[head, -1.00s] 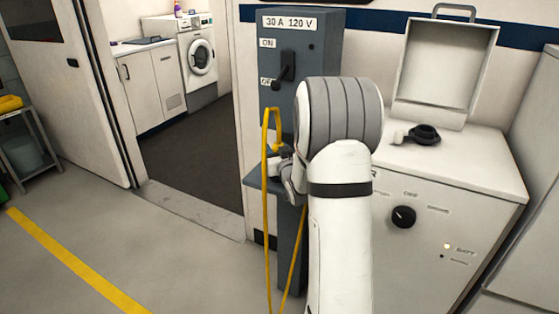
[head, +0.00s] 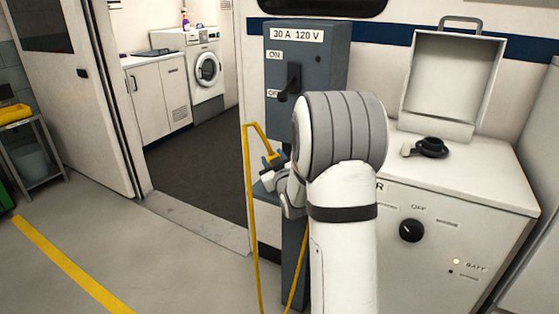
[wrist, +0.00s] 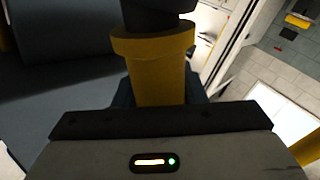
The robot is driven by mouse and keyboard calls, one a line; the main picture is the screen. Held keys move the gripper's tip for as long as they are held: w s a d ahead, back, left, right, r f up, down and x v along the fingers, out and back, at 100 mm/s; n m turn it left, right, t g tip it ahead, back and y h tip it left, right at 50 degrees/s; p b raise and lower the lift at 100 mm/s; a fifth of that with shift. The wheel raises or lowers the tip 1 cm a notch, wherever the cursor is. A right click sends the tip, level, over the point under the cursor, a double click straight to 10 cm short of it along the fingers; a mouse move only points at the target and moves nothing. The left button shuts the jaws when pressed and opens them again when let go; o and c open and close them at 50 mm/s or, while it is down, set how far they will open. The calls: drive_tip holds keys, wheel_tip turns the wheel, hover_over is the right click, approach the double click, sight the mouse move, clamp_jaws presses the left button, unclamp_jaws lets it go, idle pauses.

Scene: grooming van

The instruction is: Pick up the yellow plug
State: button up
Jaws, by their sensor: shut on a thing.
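The yellow plug (wrist: 155,75) stands in the middle of the wrist view, just beyond the dark edge of my gripper, with a black part at its top.
The grey power box (head: 305,75), marked 30 A 120 V, has a black lever (head: 290,82).

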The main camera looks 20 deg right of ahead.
wheel_tip(320, 180, up, 6)
drive_tip(key=a, duration=1.7)
drive_tip(key=a+r+m+p, duration=0.1)
drive_tip(key=a+r+m, duration=0.3)
drive_tip(key=a+r, duration=0.1)
drive_tip(key=shift+w+a+r+p, duration=0.25)
drive_tip(key=shift+a+p, duration=0.1)
drive_tip(key=shift+a, duration=0.1)
drive_tip(key=shift+f, duration=0.1)
